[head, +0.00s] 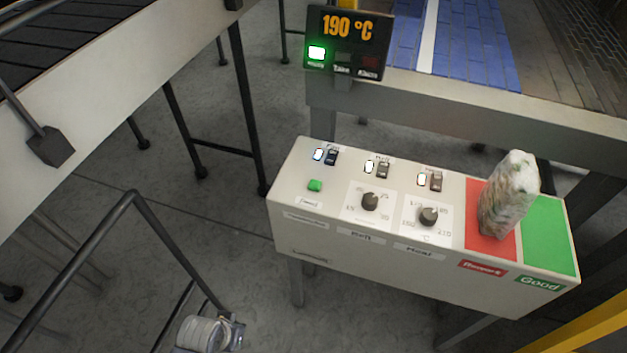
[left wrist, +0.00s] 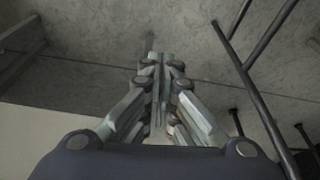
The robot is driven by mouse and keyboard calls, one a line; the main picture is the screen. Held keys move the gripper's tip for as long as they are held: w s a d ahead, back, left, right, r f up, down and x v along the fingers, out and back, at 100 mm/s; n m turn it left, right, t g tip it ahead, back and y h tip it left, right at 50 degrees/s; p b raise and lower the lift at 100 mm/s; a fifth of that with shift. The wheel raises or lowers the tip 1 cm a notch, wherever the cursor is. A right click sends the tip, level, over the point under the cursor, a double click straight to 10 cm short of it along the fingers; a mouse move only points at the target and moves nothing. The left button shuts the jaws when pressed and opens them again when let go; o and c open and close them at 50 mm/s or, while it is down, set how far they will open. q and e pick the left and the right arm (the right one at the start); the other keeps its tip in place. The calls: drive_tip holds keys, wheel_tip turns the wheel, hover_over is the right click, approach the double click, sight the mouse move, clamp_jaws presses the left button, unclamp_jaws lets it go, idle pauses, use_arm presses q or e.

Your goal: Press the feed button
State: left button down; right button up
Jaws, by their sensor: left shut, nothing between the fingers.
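The green feed button (head: 315,185) sits at the left end of the pale control box (head: 375,258), above a small label too small to read surely. Nothing touches or covers it in the head view. My left gripper (left wrist: 160,58) is shut and empty in the left wrist view, with grey floor beyond its fingertips. A grey jointed part, probably of my left arm, shows at the bottom of the head view, below and left of the box and apart from it. My right gripper is not in view.
The box also bears switches with lit lamps, two black knobs (head: 370,201), and a filled bag (head: 509,193) on the red and green pads. A display (head: 347,42) reads 190 °C, its green lamp lit. A dark rail (head: 165,232) stands left of the box.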

use_arm(q)
drive_tip(key=w+d+r+m+t+h+p, duration=0.1)
drive_tip(key=w+d+r, duration=0.25)
drive_tip(key=r, duration=0.35)
drive_tip(key=w+d+r+h, duration=0.1)
drive_tip(key=w+d+r, duration=0.25)
drive_tip(key=r, duration=0.45)
drive_tip(key=w+d+r+h, duration=0.1)
drive_tip(key=w+d+r, duration=0.3)
drive_tip(key=w, duration=0.2)
drive_tip(key=w+d+r+m+h, duration=0.1)
drive_tip(key=w+d+r+h, duration=0.1)
drive_tip(key=w, duration=0.4)
drive_tip(key=w+d+r+m+h, duration=0.1)
drive_tip(key=w+d+r+h, duration=0.1)
drive_tip(key=w+d+r, duration=0.3)
drive_tip(key=shift+w+d+r+g+p, duration=0.2)
drive_tip(key=shift+w+d, duration=0.1)
drive_tip(key=shift+d, duration=0.25)
drive_tip(key=shift+w+d+r+g+p, duration=0.2)
drive_tip(key=shift+w+d, duration=0.1)
drive_tip(key=shift+d, duration=0.25)
drive_tip(key=w+a+r+n, duration=0.1)
drive_tip(key=w+r, duration=0.4)
drive_tip(key=w, duration=0.2)
drive_tip(key=shift+w+a+r+t+h, duration=0.25)
drive_tip(key=shift+a+t+h, duration=0.05)
drive_tip(key=shift+a+h, duration=0.1)
drive_tip(key=shift+f, duration=0.15)
